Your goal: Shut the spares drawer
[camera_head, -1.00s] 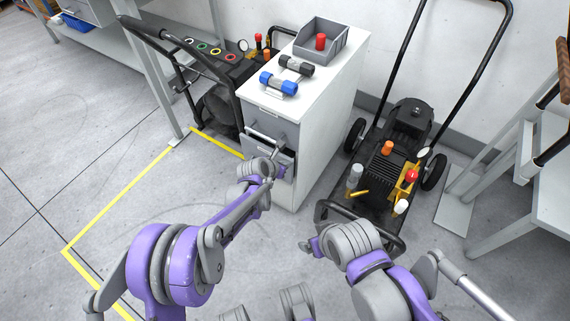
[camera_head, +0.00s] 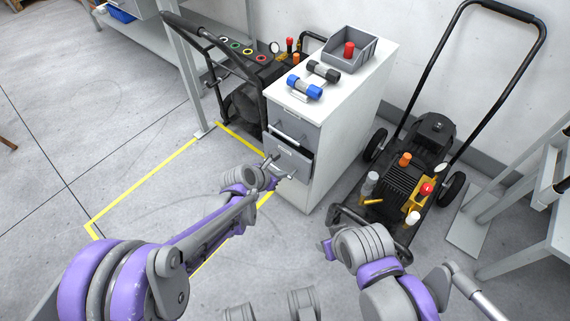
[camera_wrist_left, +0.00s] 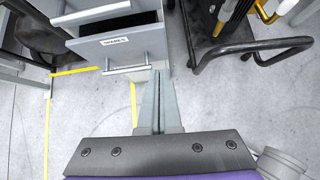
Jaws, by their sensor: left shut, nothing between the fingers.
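The spares drawer (camera_head: 293,161) is the lower drawer of the white and grey cabinet (camera_head: 336,142). It stands partly pulled out, with a dark gap above its front. In the left wrist view its grey front (camera_wrist_left: 135,48) carries a SPARES label and a bar handle (camera_wrist_left: 126,69). My left gripper (camera_head: 284,170) is in front of the drawer, fingers together and empty. In the left wrist view its fingertips (camera_wrist_left: 159,74) appear near the handle's right end; contact cannot be told. My right arm's wrist is at the lower right; its gripper (camera_head: 329,248) shows only in part, fingers hidden.
A wheeled black machine (camera_head: 400,178) stands right of the cabinet, and another black machine (camera_head: 248,82) stands left. The cabinet top holds a grey bin (camera_head: 352,65) and blue and black cylindrical parts. Floor in front is clear, with yellow tape (camera_head: 150,182).

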